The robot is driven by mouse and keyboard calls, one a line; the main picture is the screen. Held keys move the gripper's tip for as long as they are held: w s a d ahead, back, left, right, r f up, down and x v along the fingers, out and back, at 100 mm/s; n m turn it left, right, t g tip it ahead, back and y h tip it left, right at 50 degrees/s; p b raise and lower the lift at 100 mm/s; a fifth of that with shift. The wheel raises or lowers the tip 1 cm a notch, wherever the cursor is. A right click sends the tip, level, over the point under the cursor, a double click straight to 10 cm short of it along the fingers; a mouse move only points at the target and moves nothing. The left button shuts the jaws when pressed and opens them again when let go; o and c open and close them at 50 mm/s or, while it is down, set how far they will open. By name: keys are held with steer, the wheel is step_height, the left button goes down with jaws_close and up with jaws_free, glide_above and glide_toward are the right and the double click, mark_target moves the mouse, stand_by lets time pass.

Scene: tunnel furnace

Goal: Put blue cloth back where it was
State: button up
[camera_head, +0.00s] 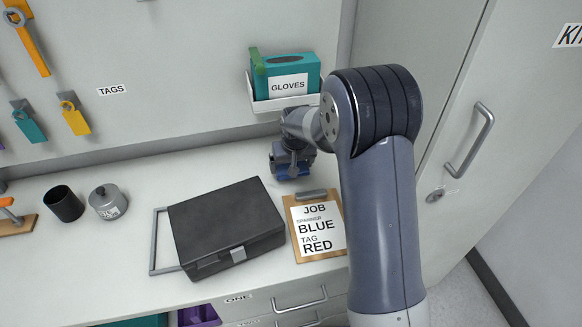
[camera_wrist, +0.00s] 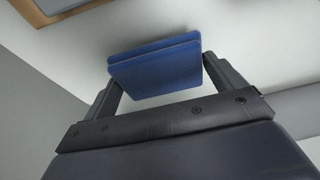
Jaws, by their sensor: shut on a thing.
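The blue cloth (camera_wrist: 155,68) is a folded flat pad, held between the two fingers of my gripper (camera_wrist: 160,80) in the wrist view. The gripper is shut on it. In the head view, my gripper (camera_head: 292,165) is at the back of the white counter (camera_head: 135,250), below the gloves shelf. A strip of the blue cloth (camera_head: 293,172) shows under it there. I cannot tell whether the cloth touches the counter.
A black case (camera_head: 225,225) and a clipboard (camera_head: 316,228) reading blue spanner, red tag lie in front. The shelf (camera_head: 262,105) holding a teal gloves box (camera_head: 290,70) is above my gripper. A dark cup (camera_head: 64,204) and a grey canister (camera_head: 108,202) stand left.

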steer(key=shift+f, duration=0.8)
steer(key=shift+w+a+f+p, duration=0.1)
steer(key=shift+w+f+p, duration=0.3)
steer(key=shift+f+p, duration=0.05)
steer(key=shift+f, duration=0.1)
steer(key=shift+f, duration=0.15)
steer(key=o, duration=0.7)
